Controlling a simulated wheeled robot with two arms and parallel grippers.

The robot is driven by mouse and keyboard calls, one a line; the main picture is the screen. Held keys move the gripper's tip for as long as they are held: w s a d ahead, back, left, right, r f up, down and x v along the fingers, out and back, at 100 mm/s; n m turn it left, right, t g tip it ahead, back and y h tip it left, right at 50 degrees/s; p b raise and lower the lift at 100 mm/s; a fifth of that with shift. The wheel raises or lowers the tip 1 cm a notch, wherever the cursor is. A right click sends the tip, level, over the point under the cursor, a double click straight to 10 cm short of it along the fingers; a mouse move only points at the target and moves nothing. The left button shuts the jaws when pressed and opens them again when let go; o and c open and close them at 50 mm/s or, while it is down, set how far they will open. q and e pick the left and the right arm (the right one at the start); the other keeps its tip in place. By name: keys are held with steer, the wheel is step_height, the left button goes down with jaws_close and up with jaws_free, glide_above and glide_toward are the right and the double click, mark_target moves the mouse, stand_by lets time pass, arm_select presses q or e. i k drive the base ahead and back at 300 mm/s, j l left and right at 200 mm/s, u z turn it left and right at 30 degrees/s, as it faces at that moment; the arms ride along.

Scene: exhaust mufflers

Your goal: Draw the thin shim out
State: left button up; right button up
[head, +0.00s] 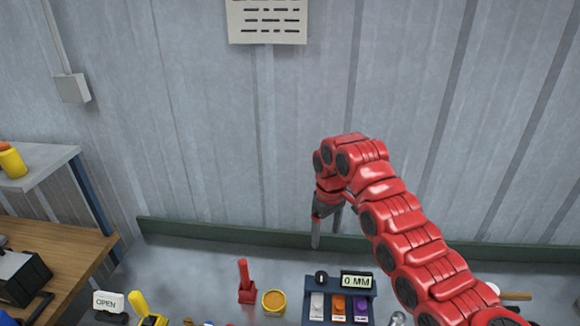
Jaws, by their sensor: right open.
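My right gripper (327,232) points down near the back of the grey bench, with its two fingers apart and nothing visible between them. In front of it, lower in the picture, stands a dark blue holder (309,285) with a small "0 MM" display (356,282). In the holder are a white piece (317,306), an orange piece (338,306) and a purple piece (360,307) side by side. I cannot tell which of these, if any, is the thin shim. The gripper is apart from the holder. My left gripper is out of view.
A red upright tool (246,283) and a yellow round tin (274,301) stand left of the holder. An "OPEN" sign (107,303) and a yellow-handled thing (141,306) are further left. A green ledge (200,232) runs along the wall. The bench (190,265) is clear at the back left.

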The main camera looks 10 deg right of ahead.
mark_target(317, 302)
steer(key=k, duration=1)
